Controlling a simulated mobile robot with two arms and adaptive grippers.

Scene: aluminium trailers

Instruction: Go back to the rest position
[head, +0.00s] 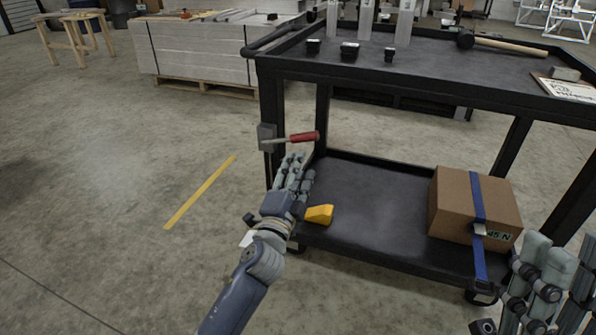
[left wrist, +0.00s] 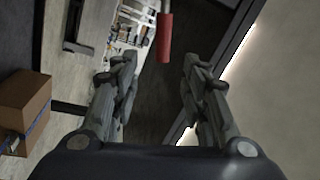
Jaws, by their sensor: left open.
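My left gripper (head: 296,164) reaches in over the left end of the black cart's lower shelf. Its two fingers stand apart with nothing between them, as the left wrist view (left wrist: 158,65) shows. A red-handled tool (head: 303,137) sticks out from a grey block on the cart's left post, just above the fingertips. Its red handle (left wrist: 165,38) lies beyond the open fingers in the wrist view. My right gripper (head: 545,275) is at the bottom right in front of the cart; its fingers overlap, so its opening is unclear.
The black cart (head: 365,230) carries a yellow piece (head: 319,214) beside my left wrist and a strapped cardboard box (head: 450,205) at the right. A mallet (head: 505,46) lies on its top. The concrete floor (head: 110,190) at left is clear.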

